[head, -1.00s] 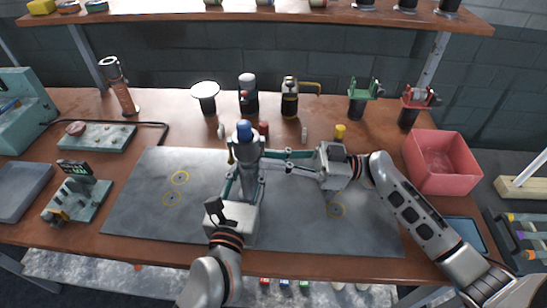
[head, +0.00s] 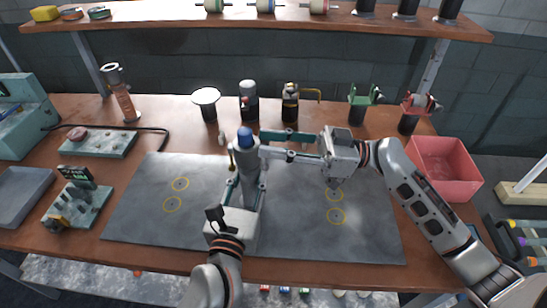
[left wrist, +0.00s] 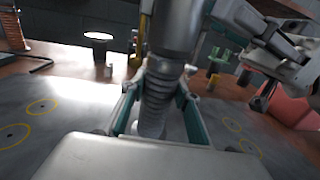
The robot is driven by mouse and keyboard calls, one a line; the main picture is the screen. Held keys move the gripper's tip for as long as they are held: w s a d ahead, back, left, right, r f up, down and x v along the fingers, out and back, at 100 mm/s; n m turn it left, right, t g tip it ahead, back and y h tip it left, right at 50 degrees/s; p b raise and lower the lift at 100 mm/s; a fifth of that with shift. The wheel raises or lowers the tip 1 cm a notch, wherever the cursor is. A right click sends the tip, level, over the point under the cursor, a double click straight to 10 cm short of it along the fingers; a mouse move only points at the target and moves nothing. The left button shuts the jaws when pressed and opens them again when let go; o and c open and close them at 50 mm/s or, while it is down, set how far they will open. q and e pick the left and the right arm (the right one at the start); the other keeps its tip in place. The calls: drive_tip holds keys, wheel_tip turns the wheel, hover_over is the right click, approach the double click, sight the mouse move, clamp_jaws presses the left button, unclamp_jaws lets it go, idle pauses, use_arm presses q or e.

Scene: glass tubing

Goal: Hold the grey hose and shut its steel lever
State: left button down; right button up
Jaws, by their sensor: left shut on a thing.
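The grey hose (head: 246,163) stands upright above the dark mat, with a blue cap (head: 245,136) on its top. My left gripper (head: 247,187) is shut on it from the near side; in the left wrist view the ribbed hose (left wrist: 155,105) sits between the green-sided fingers. A thin brass-coloured piece (head: 232,158) shows at the left of its upper part. I cannot make out the steel lever clearly. My right gripper (head: 266,144) is open, its fingers spread, with the tips close to the right side of the hose's top. I cannot tell whether they touch it.
The dark mat (head: 130,218) has yellow ring marks and much bare room. Several stands and bottles line the back of the table, including a black-and-yellow one (head: 290,102). A red bin (head: 445,168) stands at right, and a grey-green device (head: 78,203) at left.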

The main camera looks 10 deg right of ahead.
wheel_tip(320, 180, up, 4)
drive_tip(key=shift+f, duration=0.25)
use_arm(q)
drive_tip(key=c, duration=1.4)
unclamp_jaws()
drive_tip(key=shift+c, duration=0.2)
drive_tip(key=shift+s, duration=0.1)
